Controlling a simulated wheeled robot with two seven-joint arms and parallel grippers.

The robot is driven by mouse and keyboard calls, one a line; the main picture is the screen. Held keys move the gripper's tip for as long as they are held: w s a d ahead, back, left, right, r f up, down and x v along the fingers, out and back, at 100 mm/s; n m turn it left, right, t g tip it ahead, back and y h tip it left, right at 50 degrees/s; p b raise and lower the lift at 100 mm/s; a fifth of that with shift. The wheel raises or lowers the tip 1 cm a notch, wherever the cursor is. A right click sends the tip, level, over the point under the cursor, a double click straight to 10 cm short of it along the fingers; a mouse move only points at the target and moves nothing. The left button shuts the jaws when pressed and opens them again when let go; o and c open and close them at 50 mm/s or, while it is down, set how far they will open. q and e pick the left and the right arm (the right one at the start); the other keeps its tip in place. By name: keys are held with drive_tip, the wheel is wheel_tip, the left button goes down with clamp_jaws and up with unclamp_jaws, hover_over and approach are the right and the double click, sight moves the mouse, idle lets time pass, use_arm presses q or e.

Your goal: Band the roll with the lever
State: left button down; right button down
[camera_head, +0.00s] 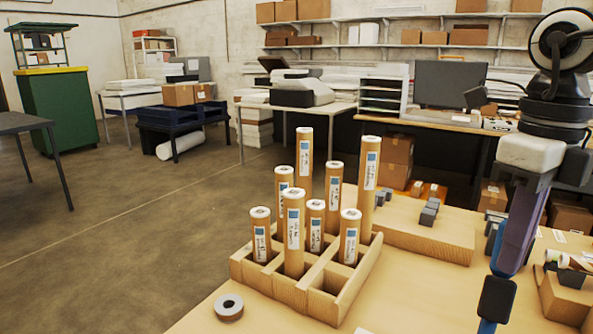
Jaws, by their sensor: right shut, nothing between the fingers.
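My right gripper (497,298) hangs fingers-down at the right of the table, shut and empty. It is apart from the tube rack. Several brown cardboard rolls (293,235) with white caps and blue-and-white labels stand upright in a wooden compartment rack (338,305). They differ in height. A small wooden stand (563,302) at the right edge carries a dark part (571,279) and a pale roll-like item (572,262). It is partly cut off by the frame. I cannot make out a lever for certain. My left gripper is not in view.
Bare tabletop (420,300) lies between rack and gripper. A monitor (449,84) and shelves stand behind.

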drive_tip(key=shift+w, duration=0.1)
drive_tip(key=shift+w+d+r+p, duration=0.1)
drive_tip(key=shift+w+d+p, duration=0.35)
drive_tip(key=shift+w, duration=0.3)
drive_tip(key=shift+w+d, duration=0.4)
drive_tip(key=shift+w, duration=0.2)
drive_tip(key=shift+s+f+b, duration=0.1)
drive_tip(key=shift+f+b, duration=0.55)
drive_tip(key=shift+f, duration=0.2)
drive_tip(key=shift+s+a+b, duration=0.4)
drive_tip(key=shift+s+a, duration=0.15)
drive_tip(key=shift+s, duration=0.3)
